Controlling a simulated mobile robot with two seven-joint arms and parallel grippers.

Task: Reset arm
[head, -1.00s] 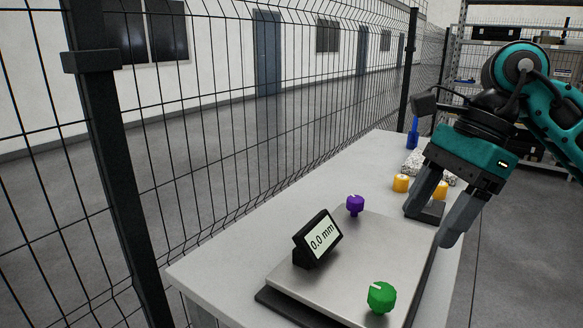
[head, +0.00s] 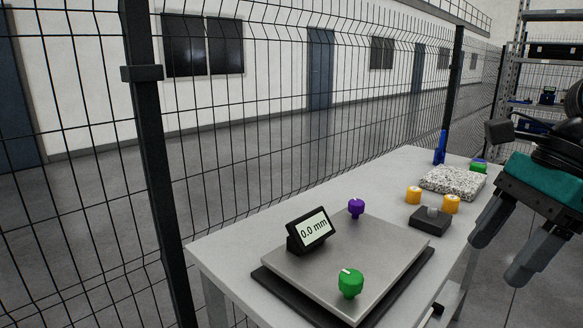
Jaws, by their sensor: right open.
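My right gripper (head: 500,252) is at the right edge of the head view, with its grey fingers spread and nothing between them. It hangs beside the table's right edge, apart from the things on the table. Part of its arm is cut off by the picture edge. My left gripper is not in view.
Behind are a black block (head: 430,222), yellow pieces (head: 413,195) and a speckled slab (head: 453,182). A wire fence (head: 150,150) runs along the left.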

